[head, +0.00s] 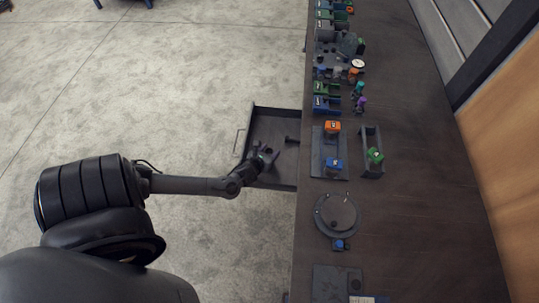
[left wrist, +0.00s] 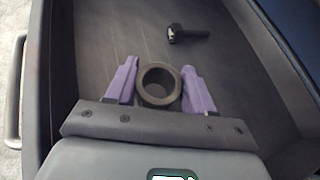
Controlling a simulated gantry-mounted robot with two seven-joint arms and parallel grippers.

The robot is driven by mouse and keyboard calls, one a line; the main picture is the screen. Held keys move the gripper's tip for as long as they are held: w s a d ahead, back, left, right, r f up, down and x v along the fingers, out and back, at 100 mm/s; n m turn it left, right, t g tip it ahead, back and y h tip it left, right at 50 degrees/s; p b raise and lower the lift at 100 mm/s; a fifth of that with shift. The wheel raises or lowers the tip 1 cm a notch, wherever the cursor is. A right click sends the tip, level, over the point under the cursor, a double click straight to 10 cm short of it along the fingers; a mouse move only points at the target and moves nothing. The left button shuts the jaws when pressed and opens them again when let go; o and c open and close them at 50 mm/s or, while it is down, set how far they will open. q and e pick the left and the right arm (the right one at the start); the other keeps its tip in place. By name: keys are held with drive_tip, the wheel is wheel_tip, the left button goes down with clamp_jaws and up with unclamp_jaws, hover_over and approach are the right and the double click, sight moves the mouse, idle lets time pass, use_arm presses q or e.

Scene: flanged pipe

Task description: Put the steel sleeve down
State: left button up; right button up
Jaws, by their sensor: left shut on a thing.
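The steel sleeve (left wrist: 143,84) is a dark grey ring in the left wrist view, seen down its open bore. My left gripper (left wrist: 160,84) has purple fingers on either side of the sleeve and is shut on it. In the head view my left gripper (head: 268,154) is over the open drawer (head: 258,119), which sticks out from the bench's left side. The sleeve is too small to make out in the head view. Whether it touches the drawer floor I cannot tell. My right gripper is not in view.
A dark bolt-like part (left wrist: 188,34) lies on the drawer floor beyond the sleeve. The bench (head: 420,200) holds a round flange (head: 337,214), blocks with orange (head: 332,127) and green (head: 375,155) tops, and several bins at the far end.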

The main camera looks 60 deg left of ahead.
use_arm(q)
drive_tip(key=shift+f, duration=0.9)
drive_tip(key=o, duration=1.3)
drive_tip(key=shift+f, duration=0.15)
